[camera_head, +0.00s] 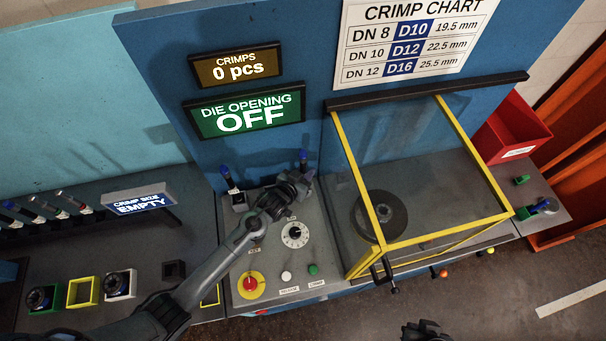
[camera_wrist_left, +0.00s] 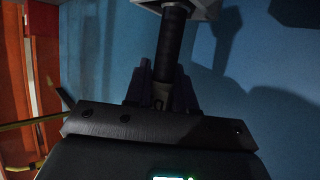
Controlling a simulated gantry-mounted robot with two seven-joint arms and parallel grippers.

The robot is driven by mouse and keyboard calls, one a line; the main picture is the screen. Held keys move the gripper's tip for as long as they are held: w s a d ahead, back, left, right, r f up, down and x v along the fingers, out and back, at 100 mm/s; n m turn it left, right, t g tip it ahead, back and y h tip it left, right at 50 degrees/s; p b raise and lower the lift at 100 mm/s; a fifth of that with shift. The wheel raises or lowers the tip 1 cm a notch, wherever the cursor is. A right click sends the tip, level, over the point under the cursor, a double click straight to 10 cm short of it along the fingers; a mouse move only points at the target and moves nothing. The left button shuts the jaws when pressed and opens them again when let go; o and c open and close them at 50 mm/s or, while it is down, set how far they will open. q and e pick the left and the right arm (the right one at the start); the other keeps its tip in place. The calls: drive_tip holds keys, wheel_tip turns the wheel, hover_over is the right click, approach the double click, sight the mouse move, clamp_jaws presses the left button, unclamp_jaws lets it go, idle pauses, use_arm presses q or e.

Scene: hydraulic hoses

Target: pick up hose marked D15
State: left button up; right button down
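No label reading D15 is legible. My left gripper (camera_head: 299,182) is over the right part of the grey control panel, beside an upright part with a blue top (camera_head: 303,157). In the left wrist view a dark ribbed cylinder (camera_wrist_left: 171,45) runs from a pale block down between my left fingers (camera_wrist_left: 163,88). I cannot tell whether they grip it. A dark part at the bottom edge looks like my right gripper (camera_head: 425,331); its fingers are unclear.
A yellow-framed clear guard (camera_head: 362,165) covers a round dark die (camera_head: 380,216). A similar blue-topped part (camera_head: 225,175) stands left on the panel, which carries a red stop button (camera_head: 250,284) and a dial (camera_head: 295,234). A red bin (camera_head: 515,128) is at right. The display reads EMPTY (camera_head: 138,203).

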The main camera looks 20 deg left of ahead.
use_arm(q)
clamp_jaws()
drive_tip(key=shift+r, duration=0.1)
